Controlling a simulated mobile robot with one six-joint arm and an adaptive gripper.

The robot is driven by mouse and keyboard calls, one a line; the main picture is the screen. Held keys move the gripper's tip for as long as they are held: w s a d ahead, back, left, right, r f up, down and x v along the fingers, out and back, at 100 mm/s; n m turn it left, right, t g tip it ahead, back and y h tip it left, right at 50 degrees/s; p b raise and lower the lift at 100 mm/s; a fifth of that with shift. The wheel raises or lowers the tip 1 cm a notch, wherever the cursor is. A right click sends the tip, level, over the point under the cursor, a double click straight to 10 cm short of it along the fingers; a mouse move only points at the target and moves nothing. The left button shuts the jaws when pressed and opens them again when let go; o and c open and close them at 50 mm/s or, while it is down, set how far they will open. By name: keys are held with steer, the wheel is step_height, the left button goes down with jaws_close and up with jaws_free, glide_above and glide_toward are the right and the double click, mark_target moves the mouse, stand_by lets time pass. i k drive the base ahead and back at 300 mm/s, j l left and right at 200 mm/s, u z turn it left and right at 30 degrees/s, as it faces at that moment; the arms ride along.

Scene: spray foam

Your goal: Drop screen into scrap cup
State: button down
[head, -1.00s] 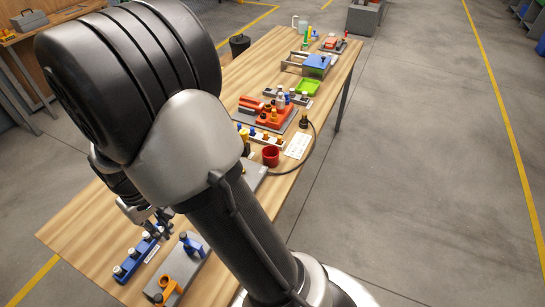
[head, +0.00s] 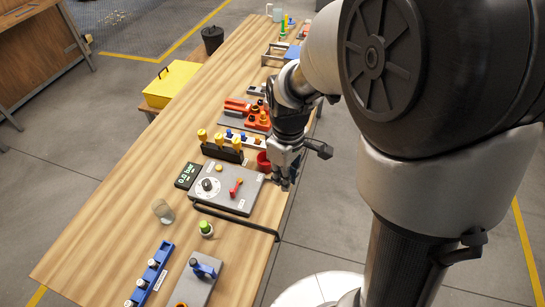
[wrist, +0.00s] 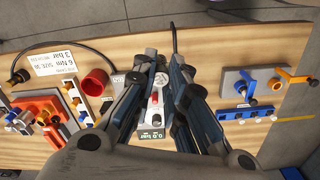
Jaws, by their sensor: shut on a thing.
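The red cup (head: 263,163) stands on the table beside the grey panel, partly behind my gripper; I take it as the scrap cup. In the wrist view the red cup (wrist: 97,82) stands left of the fingers, its open mouth visible. My gripper (head: 284,184) is low near the table's right edge, a little to the front right of the cup and apart from it. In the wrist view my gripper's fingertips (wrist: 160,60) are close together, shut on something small. The screen itself is too small and hidden by the fingers to make out clearly.
The grey panel (head: 226,188) with a dial and red lever lies left of my gripper. A rack with yellow-topped items (head: 222,148) and an orange fixture (head: 247,113) stand behind. A blue rack (head: 152,274) is at the front. The table's left side is clear.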

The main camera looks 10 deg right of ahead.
mark_target(270, 166)
steer(key=i+l+u, duration=0.5)
steer(key=l, duration=0.2)
steer(key=i+l+u, duration=0.25)
steer(key=l, duration=0.15)
